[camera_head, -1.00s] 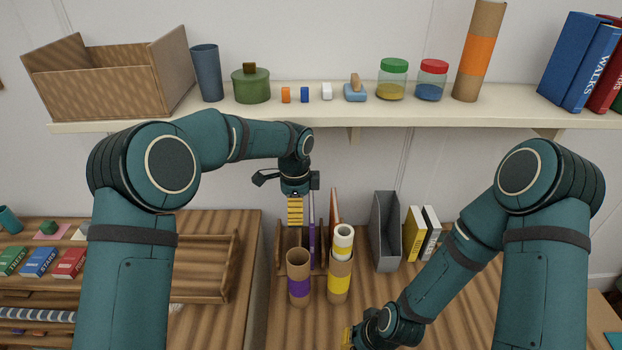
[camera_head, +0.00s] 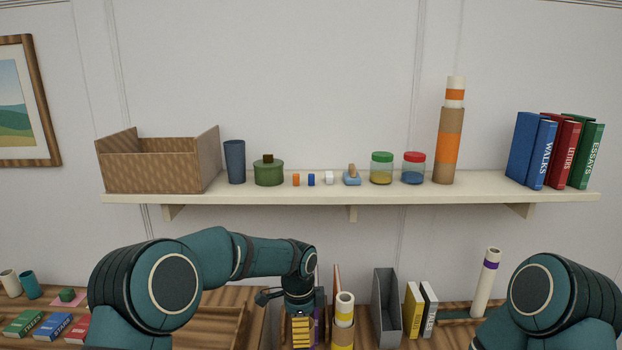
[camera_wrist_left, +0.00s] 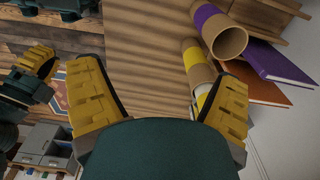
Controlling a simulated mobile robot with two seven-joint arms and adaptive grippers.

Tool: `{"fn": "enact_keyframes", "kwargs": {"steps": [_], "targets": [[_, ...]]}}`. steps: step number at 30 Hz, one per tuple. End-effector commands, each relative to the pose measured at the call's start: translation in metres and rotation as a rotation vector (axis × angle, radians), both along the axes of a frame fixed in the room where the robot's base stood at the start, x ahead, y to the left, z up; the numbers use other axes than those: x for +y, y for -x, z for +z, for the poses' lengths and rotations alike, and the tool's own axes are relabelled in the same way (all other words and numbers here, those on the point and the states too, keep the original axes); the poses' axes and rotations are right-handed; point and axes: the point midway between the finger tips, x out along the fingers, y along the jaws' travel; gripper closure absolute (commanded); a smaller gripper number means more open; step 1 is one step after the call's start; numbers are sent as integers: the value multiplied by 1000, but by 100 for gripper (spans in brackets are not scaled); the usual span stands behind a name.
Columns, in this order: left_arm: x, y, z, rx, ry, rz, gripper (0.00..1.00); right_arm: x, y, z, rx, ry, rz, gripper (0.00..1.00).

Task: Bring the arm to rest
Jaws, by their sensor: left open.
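My left arm reaches in from the left in the head view. Its left gripper (camera_head: 302,332) hangs fingers-down near the bottom edge, left of the yellow-banded tube (camera_head: 343,325). In the left wrist view the two yellow fingers of the left gripper (camera_wrist_left: 158,105) stand wide apart with nothing between them. The purple-banded cardboard tube (camera_wrist_left: 222,36) is beyond the right finger there, apart from it. My right arm shows only its upper part at the lower right of the head view. A yellow finger of the right gripper (camera_wrist_left: 38,65) shows at the left wrist view's left edge.
A wall shelf (camera_head: 400,190) above the arms holds a wooden box (camera_head: 150,172), jars, books and a tall orange-banded tube (camera_head: 448,145).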

Motion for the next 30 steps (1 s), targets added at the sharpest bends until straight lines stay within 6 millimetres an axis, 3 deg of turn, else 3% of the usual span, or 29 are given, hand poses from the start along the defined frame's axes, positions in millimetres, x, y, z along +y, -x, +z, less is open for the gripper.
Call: {"fn": "enact_keyframes", "kwargs": {"steps": [1,8,11,15,18,24,30], "targets": [[4,9,-28,17,22,48,9,0,0,-11,1,1,0,100],[11,51,-119,61,157,347,9,1,0,-37,3,3,2,100],[18,81,-164,94,222,540,9,2,1,-52,5,4,2,100],[34,136,-228,148,306,897,9,3,3,-78,11,6,3,100],[47,177,-261,175,345,1156,9,3,3,-95,13,9,3,100],[71,236,-293,189,372,1539,9,4,4,-115,16,12,3,100],[80,255,-297,183,377,1668,9,4,4,-119,15,12,4,100]]}}
